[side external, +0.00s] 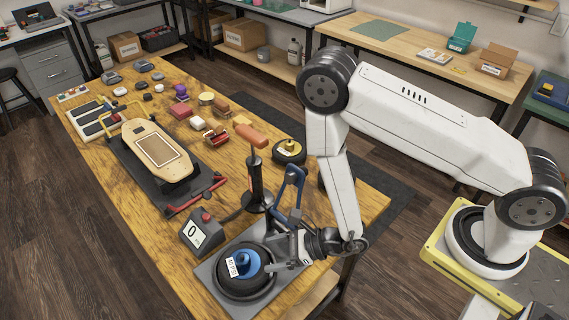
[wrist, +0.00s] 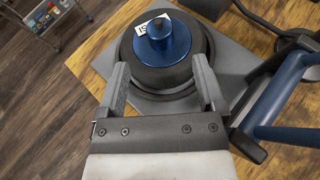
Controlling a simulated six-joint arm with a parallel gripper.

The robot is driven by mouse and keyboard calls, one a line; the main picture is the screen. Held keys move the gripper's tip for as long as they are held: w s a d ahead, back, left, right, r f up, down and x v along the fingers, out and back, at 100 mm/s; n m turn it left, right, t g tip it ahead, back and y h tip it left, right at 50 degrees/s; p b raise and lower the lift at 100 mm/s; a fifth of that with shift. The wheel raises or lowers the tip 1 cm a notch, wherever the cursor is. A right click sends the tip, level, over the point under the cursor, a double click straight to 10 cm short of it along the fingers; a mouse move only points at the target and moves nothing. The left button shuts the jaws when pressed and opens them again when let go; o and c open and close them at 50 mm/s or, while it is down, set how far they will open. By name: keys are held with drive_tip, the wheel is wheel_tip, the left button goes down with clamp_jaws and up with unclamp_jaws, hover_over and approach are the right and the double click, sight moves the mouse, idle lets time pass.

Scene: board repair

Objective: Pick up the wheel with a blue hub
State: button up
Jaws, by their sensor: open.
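The wheel with a blue hub (side external: 240,268) lies flat on a grey plate (side external: 207,276) at the near end of the wooden table. A white label sits on its hub. My gripper (side external: 280,257) is beside the wheel, on its right in the side view. In the wrist view, the open fingers of my gripper (wrist: 160,80) point at the wheel (wrist: 162,60), one on each side of its near edge. Nothing is held between them. A second wheel, with a yellow hub (side external: 290,150), lies farther back on the table.
A blue-handled tool (side external: 291,190) stands close beside my gripper. A skateboard deck (side external: 158,148) rests on a black stand. Several small parts lie farther back.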

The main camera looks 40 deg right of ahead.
sight(250, 258)
drive_tip(key=shift+w+a+f, duration=0.25)
drive_tip(key=shift+w+a, duration=0.15)
drive_tip(key=shift+a, duration=0.05)
drive_tip(key=shift+x, duration=2.5)
clamp_jaws()
